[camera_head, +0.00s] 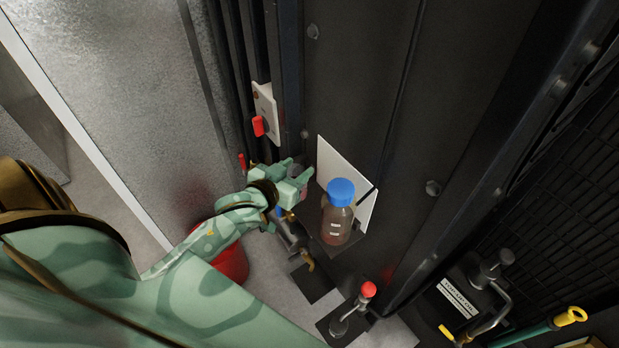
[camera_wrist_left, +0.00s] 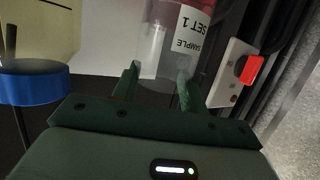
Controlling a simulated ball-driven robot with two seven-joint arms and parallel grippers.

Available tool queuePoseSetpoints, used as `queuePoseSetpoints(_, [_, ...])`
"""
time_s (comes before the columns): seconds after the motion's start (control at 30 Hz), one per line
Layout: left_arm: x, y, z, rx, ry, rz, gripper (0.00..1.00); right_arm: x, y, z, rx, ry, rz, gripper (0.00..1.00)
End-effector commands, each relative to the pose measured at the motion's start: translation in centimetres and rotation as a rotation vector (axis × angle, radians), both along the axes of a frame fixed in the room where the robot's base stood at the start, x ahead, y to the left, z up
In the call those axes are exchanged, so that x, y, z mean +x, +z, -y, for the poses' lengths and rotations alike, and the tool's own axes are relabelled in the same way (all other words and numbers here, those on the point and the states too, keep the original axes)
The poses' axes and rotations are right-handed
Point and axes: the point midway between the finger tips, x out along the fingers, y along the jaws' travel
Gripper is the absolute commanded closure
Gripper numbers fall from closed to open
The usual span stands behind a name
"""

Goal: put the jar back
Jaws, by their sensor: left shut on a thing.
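My left gripper (camera_head: 300,178) is shut on a clear sample jar (camera_wrist_left: 167,40), whose white label reads "SAMPLE SET 1" in the left wrist view. The fingers (camera_wrist_left: 157,88) stand on either side of its body. In the head view the fingers mostly hide this jar. A brown bottle with a blue cap (camera_head: 338,215) stands upright on a small dark shelf (camera_head: 352,246), just right of the gripper. Its blue cap (camera_wrist_left: 32,82) also shows at the left of the left wrist view. A white back plate (camera_head: 343,165) rises behind the bottle. I do not see my right gripper.
A white switch plate with a red handle (camera_head: 259,126) is on the wall above the gripper. A red bucket-like container (camera_head: 231,264) stands on the floor below my arm. A red-knobbed valve (camera_head: 368,289) and a dark genset panel (camera_head: 455,300) lie lower right.

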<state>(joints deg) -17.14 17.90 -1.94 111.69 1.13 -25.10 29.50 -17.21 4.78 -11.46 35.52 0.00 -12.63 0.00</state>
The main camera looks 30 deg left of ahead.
Motion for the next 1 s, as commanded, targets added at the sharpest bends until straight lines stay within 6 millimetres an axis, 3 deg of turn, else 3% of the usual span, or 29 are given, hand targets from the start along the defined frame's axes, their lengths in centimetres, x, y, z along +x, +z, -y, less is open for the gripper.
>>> queuePoseSetpoints(0.3, [3.6, 0.1, 1.5, 0.000, -0.001, 0.002, 1.00, 0.0, 0.5, -0.1, 0.001, -0.001, 0.001, 0.64])
queuePoseSetpoints(0.73, [3.5, -3.4, 1.4, 0.001, 0.000, 0.000, 1.00, 0.1, 0.1, -0.5, 0.007, -0.002, 0.001, 0.64])
queuePoseSetpoints(1.0, [3.7, -6.8, 1.6, -0.001, 0.000, 0.000, 1.00, 0.1, -0.1, -0.5, 0.006, -0.002, 0.001, 0.64])
